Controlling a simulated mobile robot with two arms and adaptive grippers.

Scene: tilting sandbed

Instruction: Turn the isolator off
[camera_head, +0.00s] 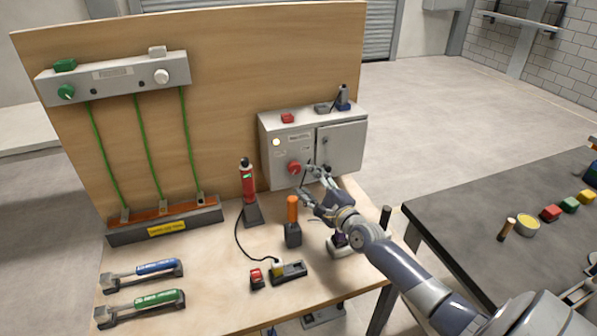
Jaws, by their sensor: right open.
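The isolator is a red rotary knob (293,168) on the front of a grey electrical box (270,174), below a small pale round lamp (276,142). The box stands on the bench against the wooden back panel. My right gripper (306,184) is open, just right of and below the knob. Its fingers point left toward the box front. I cannot tell whether a fingertip touches the knob. Which position the knob is turned to is too small to read. My left gripper is not in view.
A red tester (248,180) in a stand and an orange-handled tool (292,210) stand left of my gripper. A red padlock (257,277) lies near the bench front. Small items, one red (287,117), sit on the box top. A dark table (480,215) is at right.

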